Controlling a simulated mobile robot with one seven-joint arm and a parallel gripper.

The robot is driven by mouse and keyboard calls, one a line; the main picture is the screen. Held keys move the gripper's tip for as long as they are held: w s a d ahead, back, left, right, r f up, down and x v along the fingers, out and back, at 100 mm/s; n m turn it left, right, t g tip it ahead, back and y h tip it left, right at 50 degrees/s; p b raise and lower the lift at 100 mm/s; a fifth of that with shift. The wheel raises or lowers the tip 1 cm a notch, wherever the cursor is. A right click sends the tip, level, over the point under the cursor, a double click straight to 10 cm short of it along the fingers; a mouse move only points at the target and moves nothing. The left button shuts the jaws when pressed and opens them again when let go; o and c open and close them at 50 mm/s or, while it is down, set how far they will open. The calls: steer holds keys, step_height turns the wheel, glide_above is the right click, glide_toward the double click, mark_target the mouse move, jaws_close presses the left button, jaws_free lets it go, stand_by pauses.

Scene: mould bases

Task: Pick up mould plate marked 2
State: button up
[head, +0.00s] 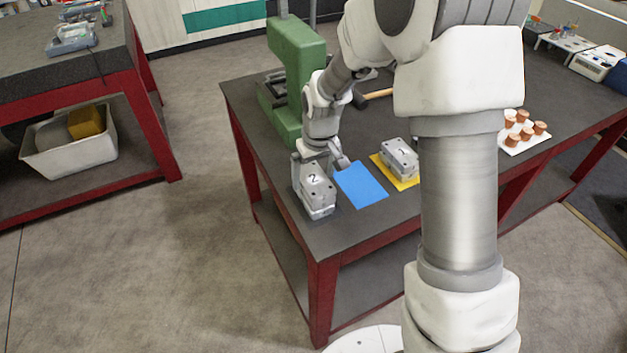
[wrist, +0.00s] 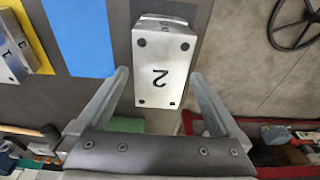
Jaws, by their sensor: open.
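The mould plate marked 2 (head: 316,187) is a grey metal block near the left front corner of the dark table. In the wrist view its top face (wrist: 163,62) shows an upside-down 2 and dark round holes near its corners. My gripper (head: 318,165) is just above and behind the plate in the head view. In the wrist view my gripper (wrist: 158,78) is open, with one finger on each side of the plate's near end. I see space between the plate and each finger. Whether the fingertips reach down to the plate's height is unclear.
A blue sheet (head: 361,185) lies right of the plate. A second mould block (head: 400,157) sits on a yellow sheet (head: 409,184) farther right. A green press (head: 291,75) stands behind my gripper. The table's left and front edges are close to the plate.

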steer(key=shift+f, duration=0.2)
jaws_close()
stand_by(0.4)
